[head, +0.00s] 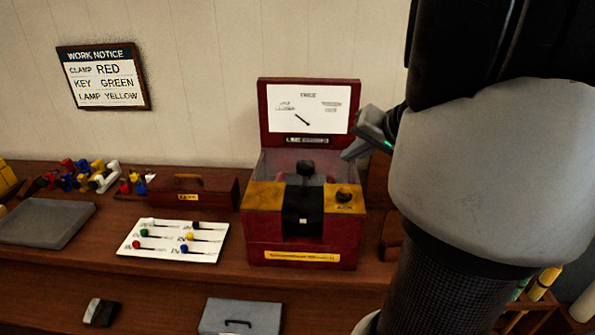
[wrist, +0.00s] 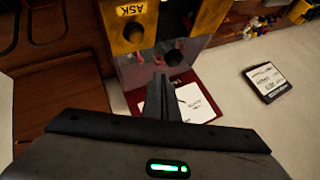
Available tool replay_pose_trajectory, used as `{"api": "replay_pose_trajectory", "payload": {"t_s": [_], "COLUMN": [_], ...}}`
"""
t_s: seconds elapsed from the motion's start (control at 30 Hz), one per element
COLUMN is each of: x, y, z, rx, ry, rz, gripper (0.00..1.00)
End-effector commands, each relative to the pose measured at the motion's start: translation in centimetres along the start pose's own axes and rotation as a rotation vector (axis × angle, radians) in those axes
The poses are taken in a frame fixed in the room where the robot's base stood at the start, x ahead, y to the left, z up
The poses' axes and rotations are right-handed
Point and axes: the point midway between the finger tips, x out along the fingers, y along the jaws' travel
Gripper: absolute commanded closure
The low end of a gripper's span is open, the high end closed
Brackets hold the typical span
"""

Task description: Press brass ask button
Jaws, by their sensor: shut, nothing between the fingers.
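The ask button (head: 343,194) is a dark brass knob on the right yellow top plate of a red box (head: 302,247). In the wrist view the button (wrist: 134,33) sits beside the upside-down label ASK (wrist: 131,10). My gripper (head: 350,152) is shut and empty, above and behind the button near the box's upright dial panel (head: 307,107). In the wrist view its closed fingertips (wrist: 160,82) point toward the box, apart from the button. A black lever knob (head: 305,168) stands in the middle of the box.
A card with coloured pins (head: 172,241), a brown case (head: 192,191) and a grey tray (head: 42,222) lie left of the box. A work notice (head: 103,77) hangs on the wall. My arm covers the right side of the head view.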

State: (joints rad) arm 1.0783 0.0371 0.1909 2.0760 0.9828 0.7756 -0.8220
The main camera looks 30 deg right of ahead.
Motion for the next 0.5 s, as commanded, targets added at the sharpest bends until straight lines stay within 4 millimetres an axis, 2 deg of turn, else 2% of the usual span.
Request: {"api": "replay_pose_trajectory", "payload": {"t_s": [0.3, 0.5], "x": [3.7, 4.4], "y": [2.7, 3.2], "z": [2.7, 3.2], "rx": [0.0, -0.001], "ry": [0.0, 0.0], "rz": [-0.001, 0.0], "gripper": [1.0, 1.0]}}
